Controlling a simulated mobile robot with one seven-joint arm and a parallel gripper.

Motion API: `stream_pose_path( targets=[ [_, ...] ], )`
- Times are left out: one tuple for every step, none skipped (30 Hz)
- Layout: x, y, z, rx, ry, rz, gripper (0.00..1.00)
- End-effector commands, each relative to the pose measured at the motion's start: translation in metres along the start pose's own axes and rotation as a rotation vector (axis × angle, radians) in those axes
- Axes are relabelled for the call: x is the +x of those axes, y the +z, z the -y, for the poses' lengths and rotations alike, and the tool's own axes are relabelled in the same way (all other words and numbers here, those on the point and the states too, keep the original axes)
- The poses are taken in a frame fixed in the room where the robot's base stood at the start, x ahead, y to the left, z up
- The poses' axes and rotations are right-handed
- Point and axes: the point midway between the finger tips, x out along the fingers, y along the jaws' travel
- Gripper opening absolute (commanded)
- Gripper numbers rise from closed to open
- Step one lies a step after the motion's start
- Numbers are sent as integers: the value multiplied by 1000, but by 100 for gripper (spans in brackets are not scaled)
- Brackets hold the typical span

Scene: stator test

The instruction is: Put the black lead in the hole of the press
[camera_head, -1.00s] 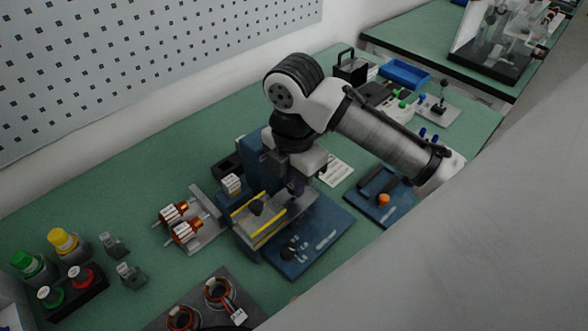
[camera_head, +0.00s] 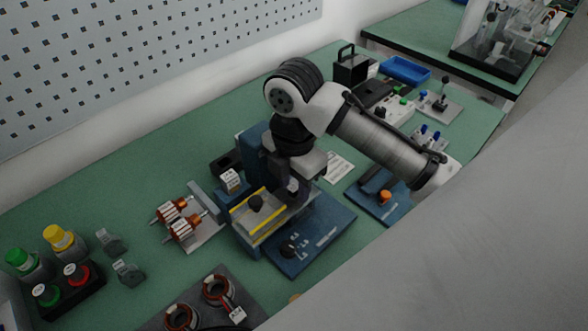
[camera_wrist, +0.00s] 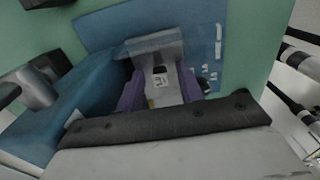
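The blue press (camera_head: 262,143) stands mid-bench, with a yellow-striped plate (camera_head: 272,230) and a blue base (camera_head: 322,240). My gripper (camera_head: 294,187) is low over the press, partly hidden by my wrist. In the wrist view its two purple fingers (camera_wrist: 161,92) stand on both sides of a grey piece (camera_wrist: 160,82) with a white label and dark spot. Whether they grip this piece is unclear. The press base (camera_wrist: 205,35) lies beyond them. I cannot make out the hole.
Two grey clips (camera_head: 128,272) lie near a black holder (camera_head: 72,298) with coloured caps at left. Copper-wound rotors (camera_head: 180,222) rest left of the press. Ring coils (camera_head: 218,289) lie in front. A second blue fixture (camera_head: 375,203) with an orange knob stands right of the press.

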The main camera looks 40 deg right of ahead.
Motion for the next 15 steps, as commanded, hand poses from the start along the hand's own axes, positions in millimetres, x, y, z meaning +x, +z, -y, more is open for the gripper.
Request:
stream_pose_path(
  targets=[
    [0, 0, 0, 0, 0, 0, 41],
    [0, 0, 0, 0, 0, 0, 41],
    [0, 0, 0, 0, 0, 0, 41],
    [0, 0, 0, 0, 0, 0, 41],
    [0, 0, 0, 0, 0, 0, 41],
    [0, 0, 0, 0, 0, 0, 41],
    [0, 0, 0, 0, 0, 0, 41],
    [0, 0, 0, 0, 0, 0, 41],
    [-1, 0, 0, 0, 0, 0, 41],
    [-3, 0, 0, 0, 1, 0, 41],
    [-5, 0, 0, 0, 1, 0, 41],
    [-9, 0, -1, 0, 1, 0, 41],
    [-12, 0, -1, -1, 0, 1, 41],
    [-17, 0, -1, -1, 1, 2, 41],
    [-24, 0, -1, -1, 2, 1, 41]
  ],
)
